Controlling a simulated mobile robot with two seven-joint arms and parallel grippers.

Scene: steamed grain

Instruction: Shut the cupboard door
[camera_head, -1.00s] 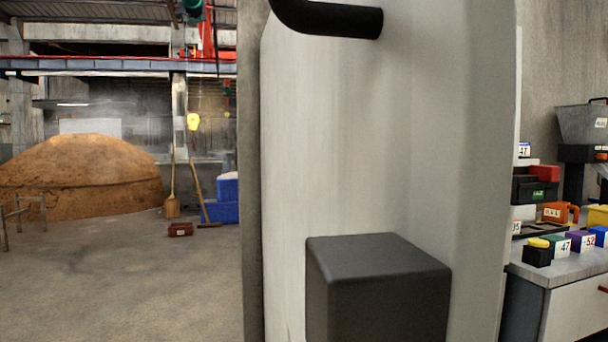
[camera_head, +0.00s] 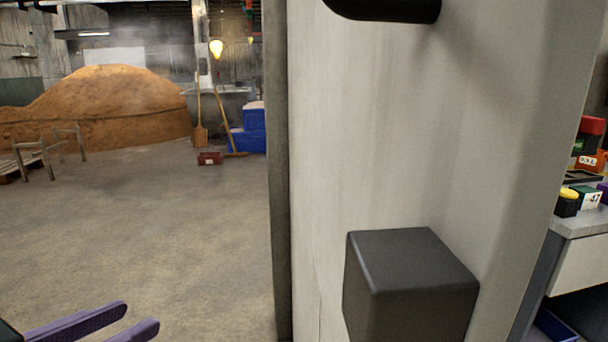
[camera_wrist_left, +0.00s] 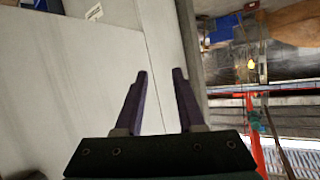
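A tall pale grey panel (camera_head: 350,130), apparently the cupboard front or its door, stands very close in the head view. A black bar handle (camera_head: 390,10) shows at its top, and a dark grey block (camera_head: 410,285) sits on its lower part. I cannot tell how far the door stands open. My left gripper (camera_head: 140,316) has purple fingers and is at the lower left, apart from the panel in the picture. In the left wrist view the gripper (camera_wrist_left: 160,74) is open and empty, with a pale panel (camera_wrist_left: 70,85) and a vertical seam beyond its fingers. My right gripper is out of view.
Open concrete floor (camera_head: 150,220) lies left of the panel. Farther back are a brown grain heap (camera_head: 110,105), blue crates (camera_head: 247,138) and a small red box (camera_head: 209,158). A counter (camera_head: 585,222) with coloured boxes stands at the right.

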